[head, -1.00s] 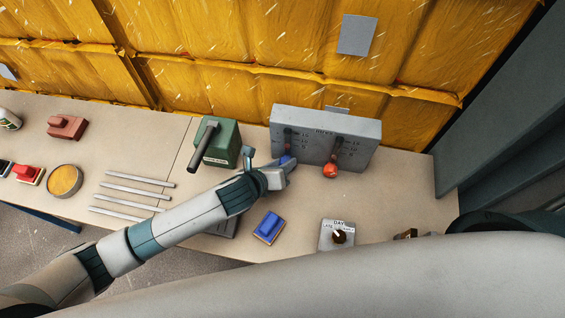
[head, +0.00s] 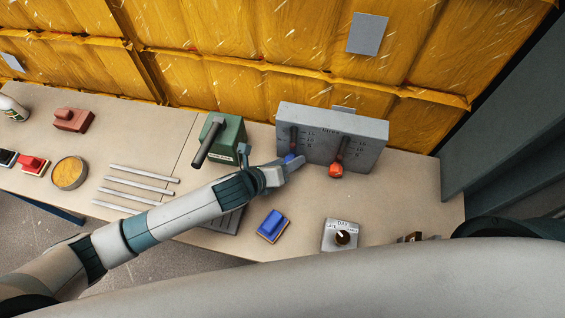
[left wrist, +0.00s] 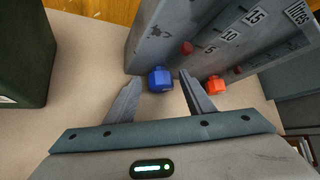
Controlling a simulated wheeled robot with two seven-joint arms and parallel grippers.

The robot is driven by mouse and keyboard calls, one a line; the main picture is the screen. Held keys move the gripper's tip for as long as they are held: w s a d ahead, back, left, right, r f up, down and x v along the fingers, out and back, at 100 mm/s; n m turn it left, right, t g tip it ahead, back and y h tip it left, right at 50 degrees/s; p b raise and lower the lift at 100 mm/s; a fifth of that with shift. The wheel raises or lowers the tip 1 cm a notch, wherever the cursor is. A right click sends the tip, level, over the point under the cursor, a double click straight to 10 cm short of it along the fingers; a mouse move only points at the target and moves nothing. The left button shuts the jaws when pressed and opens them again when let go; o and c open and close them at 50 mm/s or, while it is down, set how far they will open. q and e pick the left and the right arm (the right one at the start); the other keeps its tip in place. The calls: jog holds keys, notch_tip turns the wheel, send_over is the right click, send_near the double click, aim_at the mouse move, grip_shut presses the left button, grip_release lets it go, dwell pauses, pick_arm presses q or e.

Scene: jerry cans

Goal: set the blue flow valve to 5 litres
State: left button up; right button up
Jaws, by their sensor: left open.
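The blue flow valve knob (head: 290,159) sits at the lower left of the grey panel box (head: 372,145). In the left wrist view the blue knob (left wrist: 160,79) lies between and just beyond the tips of my left gripper (left wrist: 160,95), which is open with clear gaps on both sides. The panel face (left wrist: 150,35) carries a "Litres" scale with 5, 10 and 15. A small dark red piece (left wrist: 186,48) is beside the 5 label. In the head view my left gripper (head: 290,167) partly hides the blue knob. My right gripper is not in view.
An orange knob (head: 336,171) hangs on the same panel, close to the right finger in the wrist view. A green box with a lever (head: 228,135) stands left of the panel. A blue block (head: 272,225) and a dial box (head: 341,236) are nearer on the table.

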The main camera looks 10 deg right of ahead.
pick_arm(q)
jog(key=b+v, duration=0.3)
jog(key=v, duration=1.4)
jog(key=shift+a+r+b, duration=0.15)
jog(key=shift+b, duration=0.15)
